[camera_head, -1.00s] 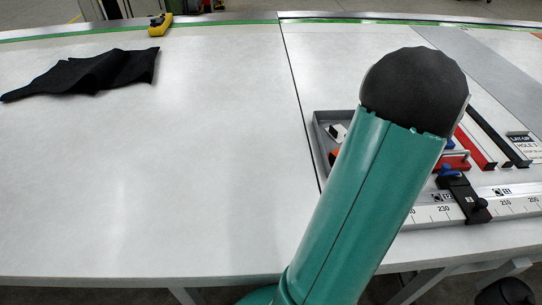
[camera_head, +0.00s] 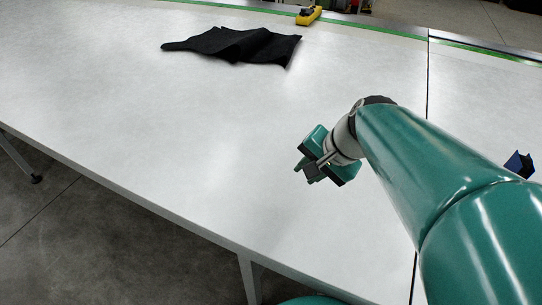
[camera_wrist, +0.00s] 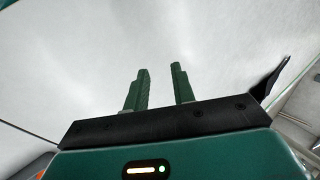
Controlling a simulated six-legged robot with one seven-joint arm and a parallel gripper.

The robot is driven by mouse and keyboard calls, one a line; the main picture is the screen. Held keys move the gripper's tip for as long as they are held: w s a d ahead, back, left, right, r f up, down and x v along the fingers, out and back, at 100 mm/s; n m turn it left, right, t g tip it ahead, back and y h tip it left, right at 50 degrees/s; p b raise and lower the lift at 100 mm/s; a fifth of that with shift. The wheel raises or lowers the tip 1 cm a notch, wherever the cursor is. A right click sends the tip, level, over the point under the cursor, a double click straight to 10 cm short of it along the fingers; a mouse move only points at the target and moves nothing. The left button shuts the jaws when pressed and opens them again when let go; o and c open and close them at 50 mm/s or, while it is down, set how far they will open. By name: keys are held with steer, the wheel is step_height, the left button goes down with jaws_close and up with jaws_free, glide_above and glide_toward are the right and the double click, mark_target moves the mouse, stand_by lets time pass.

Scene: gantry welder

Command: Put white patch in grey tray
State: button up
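My gripper (camera_head: 307,172) is above the white table in the head view, left of my arm links. In the wrist view its two green fingers (camera_wrist: 160,68) stand apart with nothing between them, so it is open and empty. Only pale table surface shows beyond the fingertips. I cannot make out a white patch in either current view. The grey tray is not visible now; my arm covers or crowds out the right side of the head view.
A crumpled black cloth (camera_head: 238,45) lies at the back of the table (camera_head: 150,120). A yellow tool (camera_head: 308,15) sits by the green edge strip behind it. A small dark blue item (camera_head: 519,164) shows at the right. The table's left and middle are clear.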

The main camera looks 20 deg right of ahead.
steer(key=s+a+r+n+h, duration=0.2)
steer(key=s+a+n, duration=0.3)
steer(key=n, duration=0.5)
steer(key=shift+a+r+n+t+h, duration=0.3)
steer(key=shift+a+r+h, duration=0.15)
steer(key=shift+a, duration=0.75)
steer(key=shift+s+d, duration=0.1)
steer(key=shift+s, duration=0.1)
